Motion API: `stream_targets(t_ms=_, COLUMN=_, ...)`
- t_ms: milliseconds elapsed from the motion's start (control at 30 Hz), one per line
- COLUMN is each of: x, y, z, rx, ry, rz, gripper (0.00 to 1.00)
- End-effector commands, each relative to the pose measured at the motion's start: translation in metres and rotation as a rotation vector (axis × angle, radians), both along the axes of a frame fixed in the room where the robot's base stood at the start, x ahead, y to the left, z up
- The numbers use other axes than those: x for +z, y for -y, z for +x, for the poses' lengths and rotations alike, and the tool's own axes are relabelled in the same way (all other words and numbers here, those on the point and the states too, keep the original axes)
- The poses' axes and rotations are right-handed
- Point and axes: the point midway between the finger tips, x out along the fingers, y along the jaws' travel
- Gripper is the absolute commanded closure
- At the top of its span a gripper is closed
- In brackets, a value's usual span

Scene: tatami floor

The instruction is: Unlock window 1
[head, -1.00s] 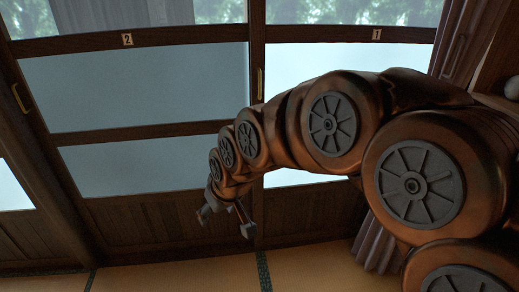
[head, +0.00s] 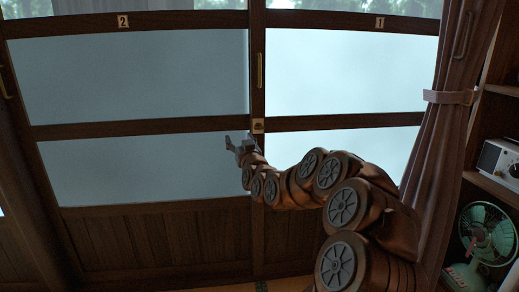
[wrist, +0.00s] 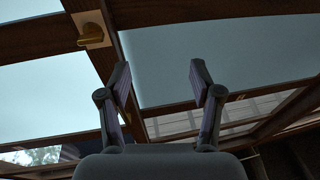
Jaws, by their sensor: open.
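Window 1 (head: 345,75) is the right-hand sliding panel, with a "1" plate (head: 380,23) on its upper rail. Window 2 (head: 130,80) is the panel to its left, with a "2" plate (head: 123,21). A small brass lock (head: 258,126) sits on the wooden stile between them, below a brass pull handle (head: 260,70). In the wrist view the lock (wrist: 93,36) shows at upper left as a pale plate with a brass lever. My gripper (head: 237,141) is open and empty, just below and left of the lock. Its two fingers (wrist: 163,80) stand apart.
A brown curtain (head: 440,130) is tied back at the right of window 1. Beyond it are shelves with a green fan (head: 485,235) and a white appliance (head: 500,158). Another brass handle (head: 4,85) is at the far left. The glass around my gripper is unobstructed.

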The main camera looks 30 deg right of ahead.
Motion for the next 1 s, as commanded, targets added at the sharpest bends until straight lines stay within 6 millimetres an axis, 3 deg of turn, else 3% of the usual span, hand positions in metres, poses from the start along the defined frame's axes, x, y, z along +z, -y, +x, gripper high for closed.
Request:
stream_targets(t_ms=33, x=-0.022, y=0.018, z=0.001, rx=-0.035, ry=0.039, rz=-0.007, gripper=0.35)
stream_targets(t_ms=200, x=-0.03, y=0.063, z=-0.005, rx=-0.131, ry=0.167, rz=-0.049, gripper=0.35)
stream_targets(t_ms=300, x=-0.032, y=0.077, z=-0.009, rx=-0.163, ry=0.209, rz=-0.063, gripper=0.35)
stream_targets(t_ms=567, x=-0.028, y=0.085, z=-0.006, rx=-0.178, ry=0.232, rz=-0.073, gripper=0.35)
stream_targets(t_ms=1000, x=-0.016, y=0.097, z=0.025, rx=-0.177, ry=0.227, rz=-0.073, gripper=0.35)
